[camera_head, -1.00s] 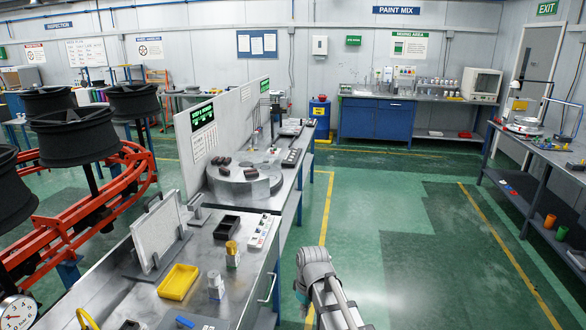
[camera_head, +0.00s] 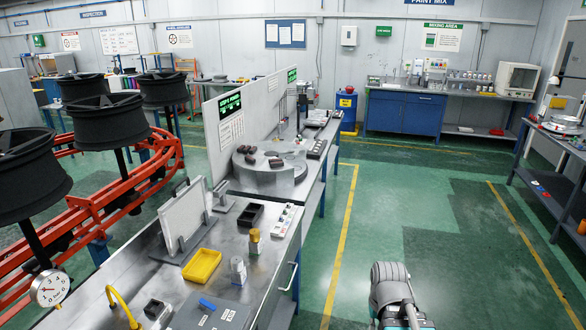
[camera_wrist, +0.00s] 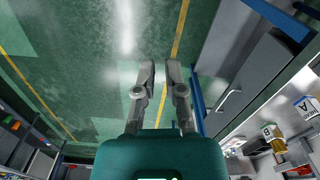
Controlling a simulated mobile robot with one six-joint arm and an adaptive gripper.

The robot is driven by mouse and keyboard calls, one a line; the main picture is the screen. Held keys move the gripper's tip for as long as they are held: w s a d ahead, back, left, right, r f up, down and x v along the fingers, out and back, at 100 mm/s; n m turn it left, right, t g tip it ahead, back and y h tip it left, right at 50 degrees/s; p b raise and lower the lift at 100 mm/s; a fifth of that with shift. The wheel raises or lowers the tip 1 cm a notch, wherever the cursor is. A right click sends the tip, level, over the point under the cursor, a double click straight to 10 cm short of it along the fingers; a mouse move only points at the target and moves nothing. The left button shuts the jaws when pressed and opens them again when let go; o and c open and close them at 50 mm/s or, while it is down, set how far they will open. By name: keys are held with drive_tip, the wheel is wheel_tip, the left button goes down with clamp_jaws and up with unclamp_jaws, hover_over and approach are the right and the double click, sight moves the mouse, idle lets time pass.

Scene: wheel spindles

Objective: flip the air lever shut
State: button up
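A blue lever (camera_head: 207,303), which looks like the air lever, lies on a grey labelled panel (camera_head: 232,316) at the near end of the steel bench, low in the head view. Its exact angle is hard to tell. A yellow hose (camera_head: 122,306) and a round dial gauge (camera_head: 49,288) are to its left. My gripper (camera_wrist: 160,68) shows in the wrist view with its two fingers apart and nothing between them, above green floor. It is well away from the lever. In the head view only part of my arm shows, right of the bench; the fingertips are not visible there.
Wheels on a red conveyor (camera_head: 100,205) stand left. The green aisle (camera_head: 350,245) right of the bench is clear.

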drive_tip(key=o, duration=0.4)
drive_tip(key=shift+a, duration=0.1)
drive_tip(key=shift+o, duration=0.4)
drive_tip(key=shift+w+a, duration=0.15)
drive_tip(key=shift+w, duration=0.05)
wheel_tip(320, 180, up, 6)
drive_tip(key=n+p, duration=0.6)
drive_tip(key=n, duration=0.7)
hover_over(211, 305)
drive_tip(key=shift+f, duration=0.2)
drive_tip(key=shift+f+b, duration=0.15)
drive_tip(key=shift+b, duration=0.25)
wheel_tip(211, 305, down, 14)
drive_tip(key=b, duration=1.3)
drive_tip(key=shift+r, duration=0.25)
